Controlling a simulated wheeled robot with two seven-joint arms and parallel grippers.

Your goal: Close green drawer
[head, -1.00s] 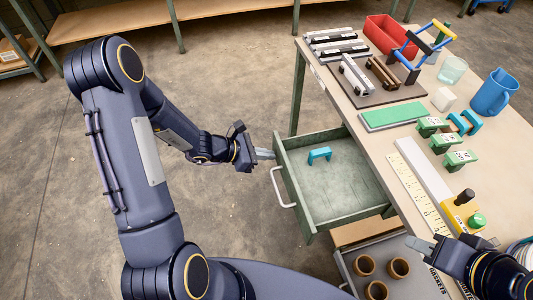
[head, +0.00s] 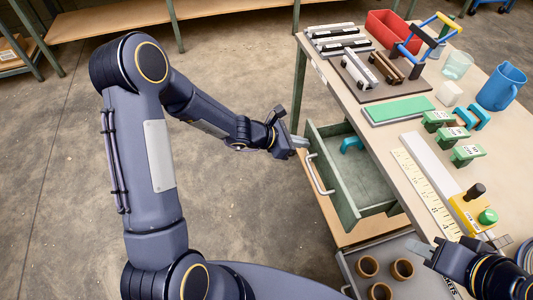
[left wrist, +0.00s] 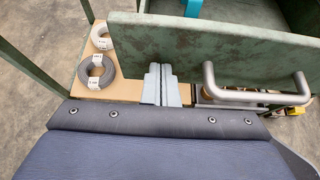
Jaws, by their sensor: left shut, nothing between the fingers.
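The green drawer (head: 333,186) stands partly open out of the workbench, with a silver bar handle (head: 320,175) on its front. A teal U-shaped piece (head: 352,144) lies inside it. My left gripper (head: 300,142) is shut and empty at the far end of the drawer front, close to its outer face. In the left wrist view its fingers (left wrist: 162,84) are together just below the drawer front (left wrist: 220,52), left of the handle (left wrist: 258,90). I cannot tell whether they touch the front. My right gripper (head: 424,248) is at the lower right, partly cut off; its finger opening is unclear.
Two rings (left wrist: 96,72) lie on a shelf below.

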